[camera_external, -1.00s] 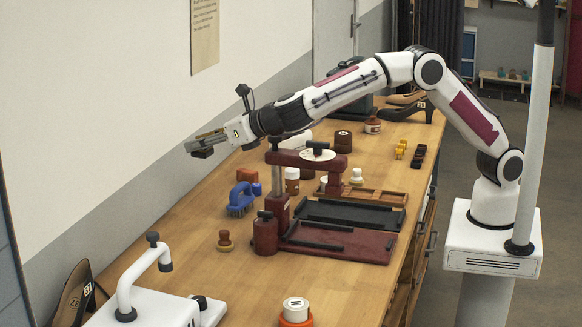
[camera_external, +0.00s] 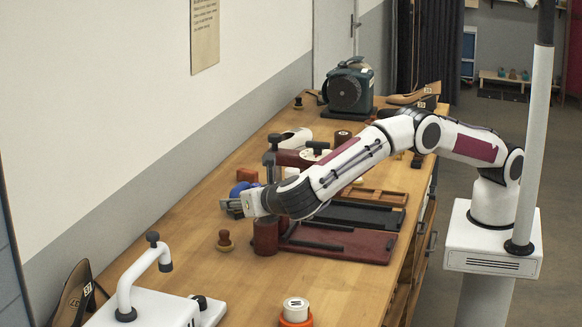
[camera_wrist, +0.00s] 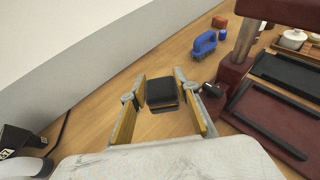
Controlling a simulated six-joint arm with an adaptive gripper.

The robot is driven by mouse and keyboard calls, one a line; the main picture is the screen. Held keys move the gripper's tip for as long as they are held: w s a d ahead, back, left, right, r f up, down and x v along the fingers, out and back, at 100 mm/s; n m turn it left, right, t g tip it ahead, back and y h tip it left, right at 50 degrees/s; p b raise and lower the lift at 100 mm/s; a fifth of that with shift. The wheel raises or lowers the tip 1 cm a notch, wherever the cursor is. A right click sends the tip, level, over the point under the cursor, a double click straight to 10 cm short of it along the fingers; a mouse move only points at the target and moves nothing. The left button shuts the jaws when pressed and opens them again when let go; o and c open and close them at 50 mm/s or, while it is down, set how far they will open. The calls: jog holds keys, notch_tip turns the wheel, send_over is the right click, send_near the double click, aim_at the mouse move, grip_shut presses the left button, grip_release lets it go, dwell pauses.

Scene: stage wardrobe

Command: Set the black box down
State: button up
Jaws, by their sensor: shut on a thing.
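My gripper (camera_wrist: 161,105) is shut on the black box (camera_wrist: 161,90), which sits between the two yellow-lined fingers in the wrist view. The box has a dark top and a thin orange-brown band low on its side. Bare wooden bench shows beneath and around it; I cannot tell whether the box touches the bench. In the external view my gripper (camera_external: 232,207) is low over the bench, left of the dark red press, and the box cannot be made out there.
The dark red press (camera_wrist: 237,70) and its base (camera_wrist: 275,125) stand close on the right. A blue brush (camera_wrist: 204,43) and an orange block (camera_wrist: 219,22) lie beyond.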

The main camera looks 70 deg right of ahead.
jog(key=m+g+h, duration=0.1)
send_over(257, 271)
notch_tip(257, 271, down, 3)
jog(key=shift+d+f, duration=0.1)
jog(key=shift+f, duration=0.05)
jog(key=shift+h, duration=0.3)
jog(key=shift+f, duration=3.15)
jog(key=shift+f, duration=1.85)
jog(key=shift+f, duration=0.15)
jog(key=o, duration=1.1)
jog(key=shift+r, duration=0.2)
